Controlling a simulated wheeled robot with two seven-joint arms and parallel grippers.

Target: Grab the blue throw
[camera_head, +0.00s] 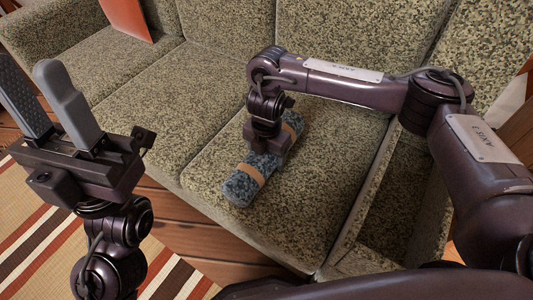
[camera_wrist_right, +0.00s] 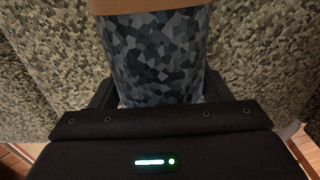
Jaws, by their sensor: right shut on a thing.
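The blue throw (camera_head: 240,187) is a rolled, mottled blue-grey bundle with tan bands, lying on the right seat cushion of the sofa. My right gripper (camera_head: 268,145) reaches down over its middle and is shut on it. In the right wrist view the throw (camera_wrist_right: 155,55) fills the space between the fingers, with a tan band at the top edge. The fingertips are mostly hidden by the throw and the gripper body. My left gripper (camera_head: 58,100) is raised at the left of the head view, open and empty, away from the sofa.
The speckled green sofa (camera_head: 130,85) spans the view, its right armrest (camera_head: 400,215) close to my right arm. An orange-red flat item (camera_head: 125,18) leans on the backrest at the far left. A striped rug (camera_head: 35,235) covers the floor at lower left.

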